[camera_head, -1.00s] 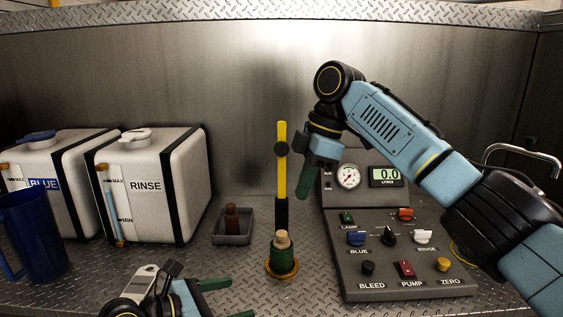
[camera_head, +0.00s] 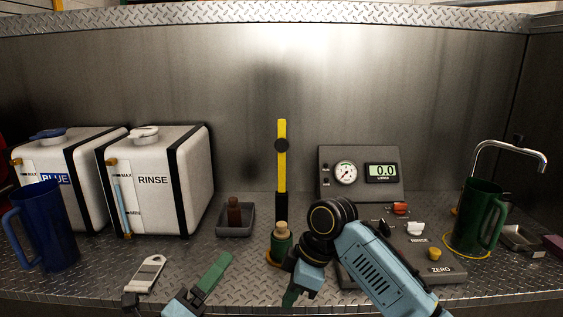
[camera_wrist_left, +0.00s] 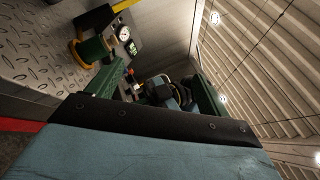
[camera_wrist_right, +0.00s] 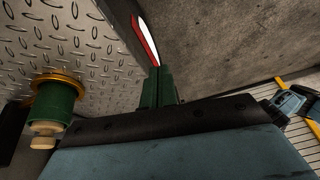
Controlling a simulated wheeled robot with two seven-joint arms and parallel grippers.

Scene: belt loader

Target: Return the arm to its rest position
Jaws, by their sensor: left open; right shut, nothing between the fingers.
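My right arm is bent low over the front of the control panel in the head view. Its gripper (camera_head: 293,292) points down with green fingers close together, shut and empty. The right wrist view shows its fingers (camera_wrist_right: 158,88) meeting, with the green fitting on its brass ring (camera_wrist_right: 62,97) off to the left. My left gripper (camera_head: 212,278) is at the bottom edge of the head view, one green finger clearly visible. In the left wrist view its fingers (camera_wrist_left: 158,88) stand wide apart with nothing between them.
The control panel (camera_head: 455,276) is partly hidden by my right arm. The green fitting (camera_head: 281,243) and yellow-black post (camera_head: 281,160) stand left of it. A green jug (camera_head: 483,215) stands right, a blue jug (camera_head: 50,235) left.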

